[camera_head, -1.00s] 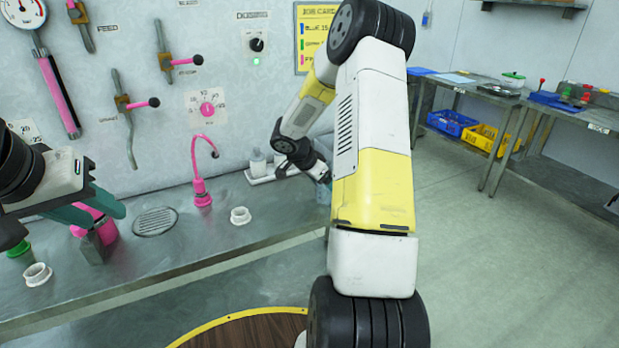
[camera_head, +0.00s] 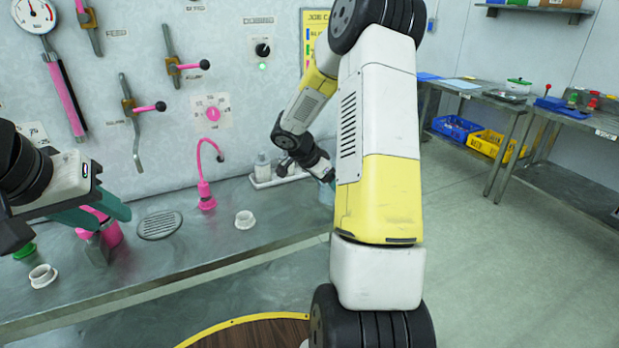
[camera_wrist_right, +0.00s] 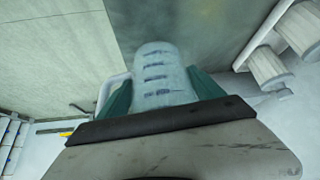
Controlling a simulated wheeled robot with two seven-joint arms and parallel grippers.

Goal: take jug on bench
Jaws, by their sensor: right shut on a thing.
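The jug (camera_wrist_right: 163,75) is translucent pale blue with dark graduation marks and a side handle, seen in the right wrist view. My right gripper (camera_wrist_right: 165,92) is shut on it, a teal finger on each side. In the head view the jug (camera_head: 327,190) shows only as a bluish patch by the right gripper (camera_head: 323,172), at the right end of the steel bench (camera_head: 190,255); my arm hides most of it. I cannot tell whether it touches the bench. My left gripper (camera_head: 100,215) has its teal fingers apart, over a pink item (camera_head: 110,234) at the bench's left.
A pink spout (camera_head: 206,195), a drain grate (camera_head: 160,225) and white collars (camera_head: 244,219) (camera_head: 42,276) are on the bench. White bottles (camera_head: 262,166) stand on a tray left of my right gripper. Levers line the wall. Open floor (camera_head: 490,260) lies right.

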